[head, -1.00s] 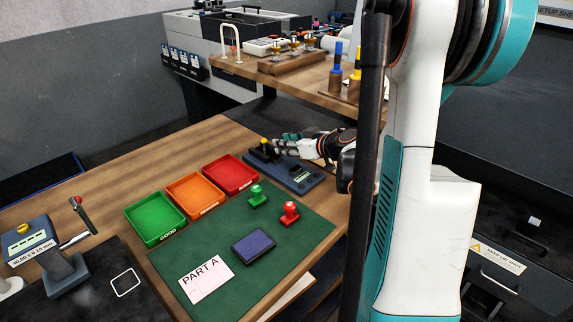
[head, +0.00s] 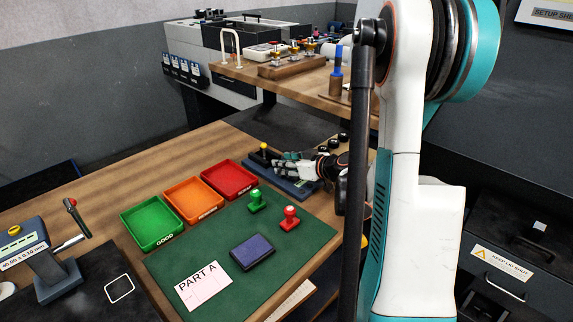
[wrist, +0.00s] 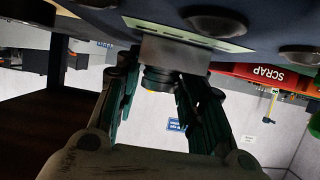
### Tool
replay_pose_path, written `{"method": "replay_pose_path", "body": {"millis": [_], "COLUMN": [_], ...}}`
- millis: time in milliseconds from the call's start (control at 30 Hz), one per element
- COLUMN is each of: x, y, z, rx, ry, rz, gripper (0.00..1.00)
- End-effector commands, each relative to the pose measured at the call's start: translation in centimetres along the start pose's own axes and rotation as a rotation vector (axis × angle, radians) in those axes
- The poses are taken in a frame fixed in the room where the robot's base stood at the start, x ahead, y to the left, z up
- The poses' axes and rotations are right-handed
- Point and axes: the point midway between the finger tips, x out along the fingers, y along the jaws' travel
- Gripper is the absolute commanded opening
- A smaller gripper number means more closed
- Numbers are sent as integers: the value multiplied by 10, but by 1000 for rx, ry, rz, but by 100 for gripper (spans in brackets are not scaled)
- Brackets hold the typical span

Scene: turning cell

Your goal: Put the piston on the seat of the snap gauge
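A low blue fixture (head: 290,187) with a dark block and yellow-topped post (head: 263,150) stands behind the green mat; I cannot tell whether it is the snap gauge. My gripper (head: 279,168) is low over it, beside the post. In the wrist view, which looks upside down, the two fingers (wrist: 160,82) stand apart on either side of a dark ringed cylinder with a yellow spot (wrist: 160,78). A grey piece (wrist: 180,50) lies against the blue fixture, close to the fingertips. I cannot tell whether the fingers touch either one. I cannot clearly make out the piston.
Green (head: 153,224), orange (head: 193,199) and red (head: 229,180) trays stand left of the fixture. Two stamps, green (head: 256,201) and red (head: 290,219), and a dark blue pad (head: 253,252) are on the mat. A blue gauge stand marked 40.00 (head: 55,272) is at far left.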

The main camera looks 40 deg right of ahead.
Motion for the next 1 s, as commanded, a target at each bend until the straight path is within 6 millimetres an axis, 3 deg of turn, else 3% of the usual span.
{"method": "replay_pose_path", "body": {"millis": [433, 1000], "x": [-2, -105], "y": [0, 1], "z": [-5, -4], "rx": [0, 1], "ry": [0, 0], "rz": [0, 3], "gripper": [48, 48]}}
